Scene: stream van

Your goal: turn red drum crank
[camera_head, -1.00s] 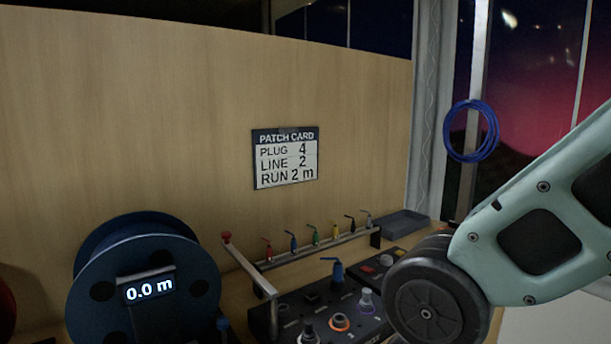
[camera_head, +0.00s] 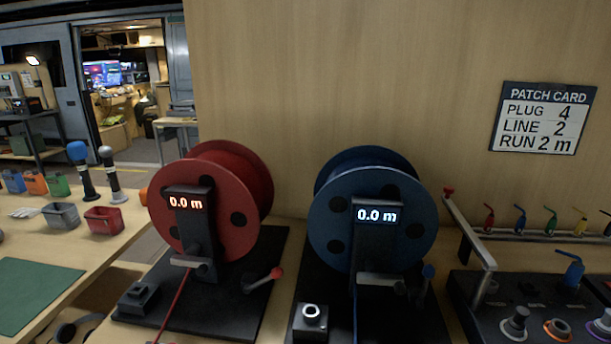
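The red drum (camera_head: 230,190) stands upright on a black base at the left end of the bench. Its display (camera_head: 186,203) reads 0.0 m. Its crank (camera_head: 262,281) has a dark arm and a red knob, low at the drum's right front. A red cable (camera_head: 177,305) runs down from the drum's front. The blue drum (camera_head: 335,205) stands to its right, and its display also reads 0.0 m. My gripper is not in view.
A patch panel (camera_head: 540,315) and a rail of coloured plugs (camera_head: 540,236) are at the right. The patch card (camera_head: 543,117) on the wall reads plug 4, line 2, run 2 m. A side table (camera_head: 120,255) with microphones, small bins and a green mat (camera_head: 35,290) is at the left.

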